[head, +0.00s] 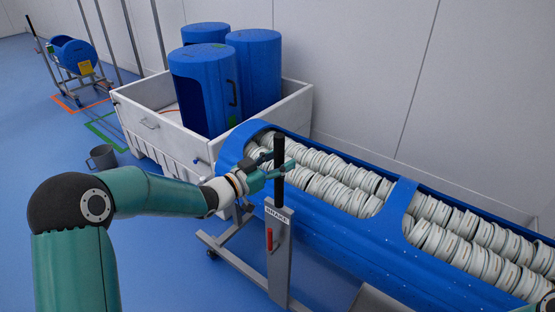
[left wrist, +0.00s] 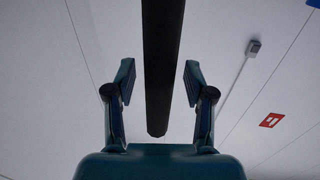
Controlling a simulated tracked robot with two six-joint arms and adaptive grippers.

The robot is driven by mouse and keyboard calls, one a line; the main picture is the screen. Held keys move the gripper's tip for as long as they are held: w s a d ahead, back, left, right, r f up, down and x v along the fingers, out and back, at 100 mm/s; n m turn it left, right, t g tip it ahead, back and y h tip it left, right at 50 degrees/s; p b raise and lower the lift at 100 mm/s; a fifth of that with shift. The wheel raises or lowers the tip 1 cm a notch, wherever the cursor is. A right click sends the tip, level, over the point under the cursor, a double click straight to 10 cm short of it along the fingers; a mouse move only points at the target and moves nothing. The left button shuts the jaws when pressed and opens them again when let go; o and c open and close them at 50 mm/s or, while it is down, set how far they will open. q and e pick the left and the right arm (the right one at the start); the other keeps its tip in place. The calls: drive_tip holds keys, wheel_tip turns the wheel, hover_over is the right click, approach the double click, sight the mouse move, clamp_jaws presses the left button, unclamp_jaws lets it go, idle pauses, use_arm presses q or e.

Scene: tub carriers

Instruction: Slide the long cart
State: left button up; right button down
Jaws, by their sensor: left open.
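The long cart (head: 360,238) is a blue trough on a grey wheeled frame, filled with rows of white ring-like parts. A grey post with a "BRAKE" label and red lever (head: 269,239) stands at its near left end. A black upright handle (head: 279,158) tops the post. My left gripper (head: 281,172) is open at the handle. In the left wrist view the black handle (left wrist: 161,70) runs between the two spread fingers, with gaps on both sides. My right gripper is not in view.
A white bin (head: 160,134) with several blue tubs (head: 255,70) stands behind the cart's left end. A grey bucket (head: 102,157) is on the floor. A smaller blue cart (head: 75,55) stands far left. Blue floor is open at left; a wall runs behind the cart.

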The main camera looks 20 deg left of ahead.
use_arm(q)
clamp_jaws()
idle(0.3)
drive_tip(key=shift+a, duration=0.1)
